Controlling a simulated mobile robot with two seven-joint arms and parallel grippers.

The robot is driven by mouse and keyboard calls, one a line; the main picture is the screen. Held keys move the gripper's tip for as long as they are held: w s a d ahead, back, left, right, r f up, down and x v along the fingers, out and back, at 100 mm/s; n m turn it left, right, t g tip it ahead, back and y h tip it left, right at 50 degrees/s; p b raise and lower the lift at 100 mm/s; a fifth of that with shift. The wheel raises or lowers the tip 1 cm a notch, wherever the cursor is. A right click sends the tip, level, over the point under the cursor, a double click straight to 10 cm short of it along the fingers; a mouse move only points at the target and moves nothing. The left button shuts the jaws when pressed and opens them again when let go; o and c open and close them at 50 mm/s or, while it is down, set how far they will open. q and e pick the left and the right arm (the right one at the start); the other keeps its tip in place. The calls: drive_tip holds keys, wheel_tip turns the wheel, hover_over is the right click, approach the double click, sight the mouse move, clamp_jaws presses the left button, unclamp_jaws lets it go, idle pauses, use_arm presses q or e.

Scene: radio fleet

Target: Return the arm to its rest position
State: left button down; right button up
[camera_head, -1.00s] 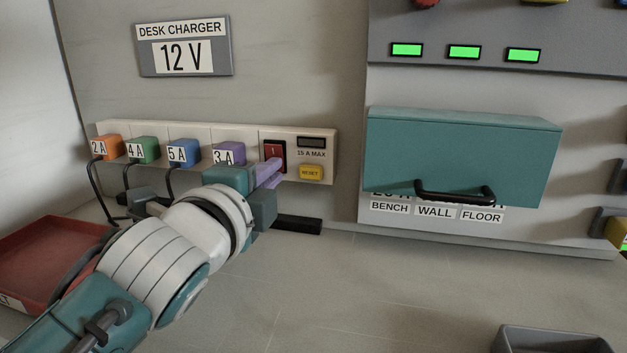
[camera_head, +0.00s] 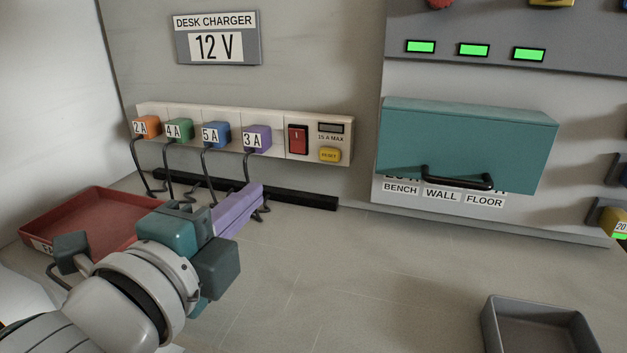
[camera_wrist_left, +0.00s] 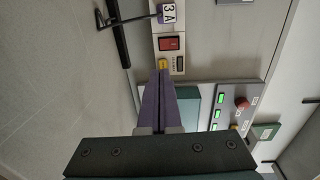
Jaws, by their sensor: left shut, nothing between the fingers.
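My left gripper (camera_head: 238,207), with purple fingers, is shut and empty. In the head view it hangs over the bench in front of the power strip, apart from it and below the purple 3 A plug. In the left wrist view the fingers (camera_wrist_left: 161,100) lie together. The power strip (camera_head: 270,139) carries a red rocker switch (camera_head: 298,139) and a yellow reset button (camera_head: 329,155). The switch also shows in the left wrist view (camera_wrist_left: 171,43). My right gripper is in neither view.
Orange, green, blue and purple (camera_head: 257,138) plugs sit in the strip, with black cables hanging to the bench. A red tray (camera_head: 95,216) lies at left, beside my arm. A teal cover with a black handle (camera_head: 458,178) is at right. A grey bin (camera_head: 540,312) stands front right. The middle bench is clear.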

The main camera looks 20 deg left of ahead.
use_arm(q)
drive_tip(key=s+a+r+n+g+y+p, duration=0.2)
drive_tip(key=s+a+r+n+g+p, duration=0.4)
drive_tip(key=s+n+p, duration=0.55)
drive_tip(key=s+d+r+n+g+h+p, duration=0.2)
drive_tip(key=s+d+r+n+g+p, duration=0.25)
drive_tip(key=s+r+g+p, duration=0.6)
wheel_tip(320, 180, up, 33)
drive_tip(key=s+t+p, duration=0.1)
drive_tip(key=t+p, duration=0.2)
drive_tip(key=p, duration=3.4)
drive_tip(key=shift+s+a+r, duration=0.15)
drive_tip(key=shift+a, duration=0.05)
drive_tip(key=shift+n, duration=0.3)
